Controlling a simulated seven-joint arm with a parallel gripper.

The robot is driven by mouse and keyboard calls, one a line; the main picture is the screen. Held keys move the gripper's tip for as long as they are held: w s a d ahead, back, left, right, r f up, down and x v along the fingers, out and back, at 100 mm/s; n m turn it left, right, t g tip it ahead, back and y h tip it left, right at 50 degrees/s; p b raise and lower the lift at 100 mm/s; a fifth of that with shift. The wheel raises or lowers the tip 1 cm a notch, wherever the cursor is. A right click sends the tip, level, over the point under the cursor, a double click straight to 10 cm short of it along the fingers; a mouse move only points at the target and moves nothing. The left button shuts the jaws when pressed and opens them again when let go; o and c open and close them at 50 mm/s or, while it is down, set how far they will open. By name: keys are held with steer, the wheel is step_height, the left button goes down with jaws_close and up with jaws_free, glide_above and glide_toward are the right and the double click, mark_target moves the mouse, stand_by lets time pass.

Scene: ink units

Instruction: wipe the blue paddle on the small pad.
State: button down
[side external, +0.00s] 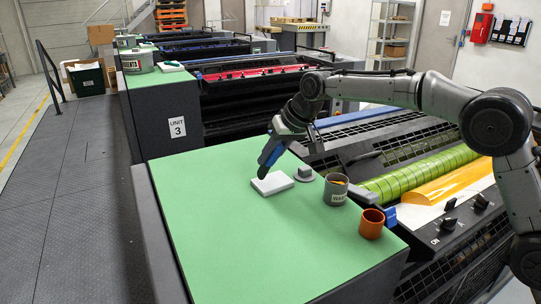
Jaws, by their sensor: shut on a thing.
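The gripper is shut on the blue paddle (270,152), whose blue part shows along the gripper. Its lower end is dark and is at or just above the pad's far left corner; I cannot tell whether it touches. The fingers are small and partly merge with the paddle in this view.

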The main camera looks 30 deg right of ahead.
steer(key=shift+f, duration=0.7)
stand_by(0.6)
steer(key=shift+w+d+r, duration=0.1)
steer(key=shift+d, duration=1.15)
steer(key=shift+w+d+r, duration=0.1)
steer(key=shift+d, duration=1.85)
steer(key=shift+s+a+f, duration=0.1)
steer(key=shift+a+f, duration=0.05)
steer(key=shift+a, duration=1.2)
steer(key=shift+s+a, duration=0.1)
steer(key=shift+a, duration=1.75)
steer(key=shift+d, duration=0.9)
steer(key=shift+w+d, duration=0.2)
steer(key=shift+d, duration=2.1)
step_height(320, 180, up, 6)
steer(key=shift+r, duration=0.2)
